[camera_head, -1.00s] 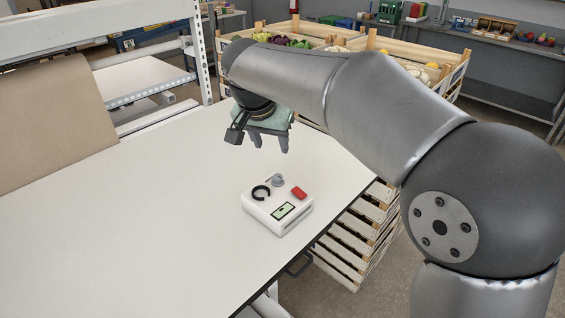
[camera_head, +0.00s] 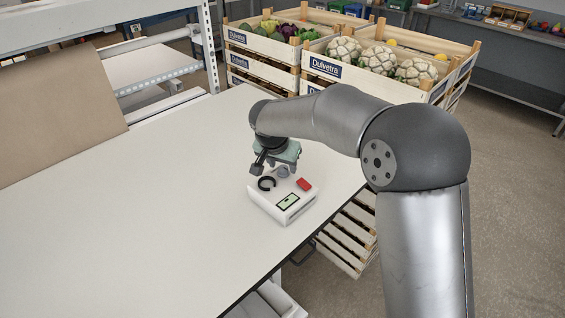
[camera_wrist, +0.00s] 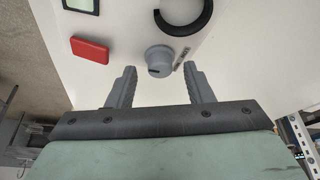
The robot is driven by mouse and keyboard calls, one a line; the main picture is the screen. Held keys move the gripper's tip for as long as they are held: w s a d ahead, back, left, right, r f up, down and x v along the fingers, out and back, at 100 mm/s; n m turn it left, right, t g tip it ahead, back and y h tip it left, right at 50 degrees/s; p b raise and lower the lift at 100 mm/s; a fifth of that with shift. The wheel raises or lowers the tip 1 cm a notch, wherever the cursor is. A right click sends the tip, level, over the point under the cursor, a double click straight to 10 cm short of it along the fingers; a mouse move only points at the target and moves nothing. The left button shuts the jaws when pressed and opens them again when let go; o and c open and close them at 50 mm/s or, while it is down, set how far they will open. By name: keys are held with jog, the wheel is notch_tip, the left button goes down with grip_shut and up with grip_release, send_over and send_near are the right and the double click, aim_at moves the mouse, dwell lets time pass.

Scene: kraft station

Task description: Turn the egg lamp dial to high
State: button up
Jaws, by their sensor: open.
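The egg lamp (camera_head: 283,203) is a white box on the table, with a black ring, a red button, a small green display and a grey dial (camera_head: 284,171) on top. In the wrist view the grey dial (camera_wrist: 159,60) shows a dark pointer mark, with small markings beside it. The red button (camera_wrist: 89,49) is to its left and the black ring (camera_wrist: 184,14) above right. My gripper (camera_wrist: 162,80) is open, its two fingers to either side of and just short of the dial, apart from it. In the head view my gripper (camera_head: 279,168) hovers over the lamp's far edge.
The white table (camera_head: 130,230) is clear to the left of the lamp. A brown sheet (camera_head: 60,120) stands at the back left by a metal rack. Wooden crates (camera_head: 340,75) of vegetables stand behind the table and beside its right edge.

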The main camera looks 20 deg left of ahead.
jog(key=shift+w+f, duration=0.2)
jog(key=shift+f, duration=0.35)
jog(key=c, duration=1)
